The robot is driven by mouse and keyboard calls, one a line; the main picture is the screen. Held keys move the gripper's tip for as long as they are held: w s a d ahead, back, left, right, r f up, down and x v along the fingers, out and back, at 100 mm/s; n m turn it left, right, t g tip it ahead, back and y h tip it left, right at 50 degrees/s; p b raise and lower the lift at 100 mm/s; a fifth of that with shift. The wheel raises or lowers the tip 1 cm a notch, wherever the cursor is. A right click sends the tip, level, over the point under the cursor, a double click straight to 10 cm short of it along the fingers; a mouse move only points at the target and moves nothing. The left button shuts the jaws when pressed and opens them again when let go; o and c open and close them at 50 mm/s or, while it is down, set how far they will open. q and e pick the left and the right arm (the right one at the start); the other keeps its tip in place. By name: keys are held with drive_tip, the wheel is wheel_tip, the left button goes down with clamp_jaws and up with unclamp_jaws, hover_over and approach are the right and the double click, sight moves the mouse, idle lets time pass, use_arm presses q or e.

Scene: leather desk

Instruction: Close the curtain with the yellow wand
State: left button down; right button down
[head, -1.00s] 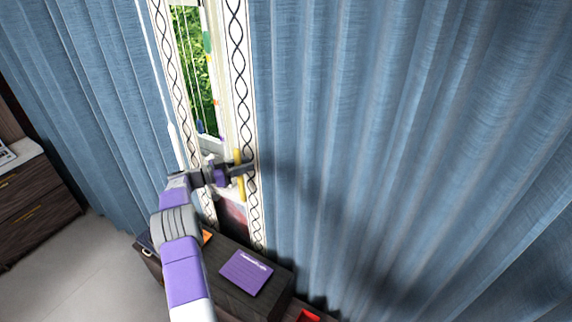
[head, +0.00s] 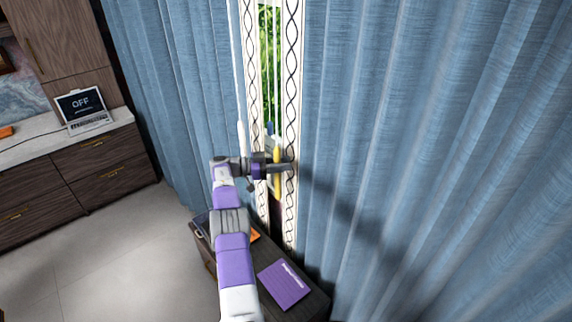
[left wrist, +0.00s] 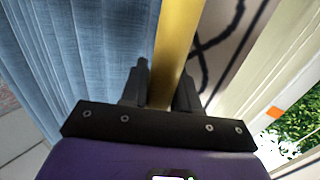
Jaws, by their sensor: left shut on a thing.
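The yellow wand (head: 277,157) hangs upright beside the white, black-patterned edge of the right blue curtain (head: 400,120). My left gripper (head: 278,168) is shut on the wand. In the left wrist view the wand (left wrist: 178,35) runs up from between the dark fingers (left wrist: 161,88). The left blue curtain (head: 180,90) also has a patterned edge. A narrow gap between the two edges shows window and green leaves (head: 269,60). A white wand (head: 241,140) hangs by the left curtain. My right gripper is out of view.
A dark low cabinet (head: 238,262) stands below the window, with a purple notebook-like item (head: 284,285) on it. At the left a laptop (head: 85,108) stands on a counter over dark drawers (head: 105,160). The floor (head: 110,240) between is clear.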

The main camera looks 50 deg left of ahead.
use_arm(q)
drive_tip(key=shift+w+r, duration=0.1)
drive_tip(key=shift+r, duration=0.1)
drive_tip(key=c, duration=1.2)
unclamp_jaws()
drive_tip(key=shift+d+f, duration=0.1)
wheel_tip(320, 180, up, 10)
drive_tip(key=p, duration=0.1)
